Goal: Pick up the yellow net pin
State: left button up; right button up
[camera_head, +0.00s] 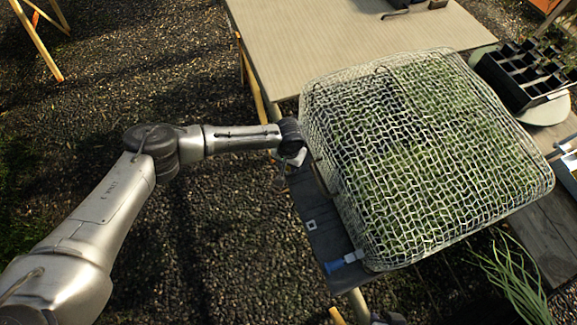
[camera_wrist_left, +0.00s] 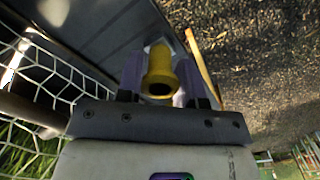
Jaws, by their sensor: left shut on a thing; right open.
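The yellow net pin (camera_wrist_left: 160,66) shows in the left wrist view as a yellow piece with a wide collar and a dark round opening facing the camera. My left gripper (camera_wrist_left: 160,78) is shut on it, with one purplish finger on each side. In the head view my left gripper (camera_head: 287,172) is at the left edge of the wire mesh cover (camera_head: 430,150), above a dark strip. The yellow pin cannot be made out in the head view. My right gripper is not in view.
A blue pin-like piece (camera_head: 342,263) lies at the front end of the dark strip (camera_head: 323,235). The mesh cover stands over green plants close to my left gripper. A beige tabletop (camera_head: 290,40) and a black cell tray (camera_head: 520,75) are behind. Gravel lies left.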

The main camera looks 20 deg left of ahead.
pick_arm(q)
notch_tip(320, 180, up, 9)
jog(key=shift+p, duration=1.1)
jog(key=shift+r, duration=0.55)
